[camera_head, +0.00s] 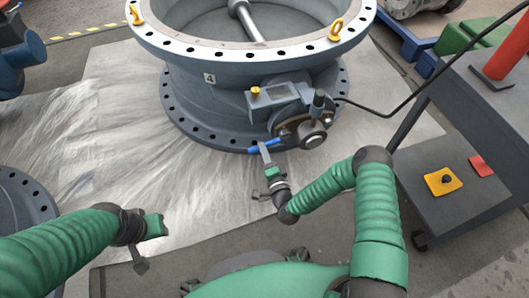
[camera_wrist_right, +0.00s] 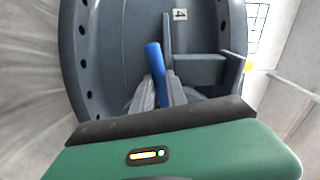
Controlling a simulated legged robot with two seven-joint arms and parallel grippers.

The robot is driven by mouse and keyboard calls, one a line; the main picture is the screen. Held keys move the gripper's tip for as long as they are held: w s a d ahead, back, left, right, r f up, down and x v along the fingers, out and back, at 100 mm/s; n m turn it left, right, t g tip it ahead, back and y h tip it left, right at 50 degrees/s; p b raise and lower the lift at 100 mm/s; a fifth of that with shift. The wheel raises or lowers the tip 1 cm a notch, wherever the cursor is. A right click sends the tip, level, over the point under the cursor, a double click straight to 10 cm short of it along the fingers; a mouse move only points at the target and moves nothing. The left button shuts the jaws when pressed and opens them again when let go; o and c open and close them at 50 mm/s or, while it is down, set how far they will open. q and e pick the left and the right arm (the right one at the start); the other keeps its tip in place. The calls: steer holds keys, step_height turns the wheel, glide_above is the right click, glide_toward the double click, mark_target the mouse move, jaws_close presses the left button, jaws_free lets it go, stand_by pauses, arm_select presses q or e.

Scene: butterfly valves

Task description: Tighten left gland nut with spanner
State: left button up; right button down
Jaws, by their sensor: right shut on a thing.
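The large grey butterfly valve (camera_head: 215,95), marked 4, stands on a pale sheet. My right gripper (camera_head: 265,153) is low in front of its lower flange, shut on a blue-handled tool that looks like the spanner (camera_head: 258,147). In the right wrist view, the blue handle (camera_wrist_right: 154,62) sticks out between the fingers (camera_wrist_right: 160,92), with the valve body behind. The tool's head is not clear. The shaft housing (camera_head: 305,128) is just up and right of the tool; I cannot make out the left gland nut. My left gripper (camera_head: 148,235) is apart at lower left, its fingers unclear.
A dark cart (camera_head: 470,130) stands at the right, with a red cylinder (camera_head: 500,60) on top and a yellow piece (camera_head: 442,181) on its lower shelf. Another flange (camera_head: 22,205) is at left. The pale sheet (camera_head: 120,150) is clear.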

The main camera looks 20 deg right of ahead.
steer(key=shift+w, duration=0.35)
stand_by(0.3)
steer(key=shift+r, duration=0.15)
step_height(320, 180, up, 7)
steer(key=d+m+p, duration=0.1)
steer(key=m+p, duration=0.3)
steer(key=m, duration=0.6)
steer(key=shift+w+d, duration=0.2)
steer(key=shift+d, duration=0.15)
steer(key=shift+a, duration=0.1)
stand_by(0.7)
steer(key=c, duration=2)
jaws_free()
steer(key=shift+f, duration=0.2)
steer(key=shift+c, duration=0.3)
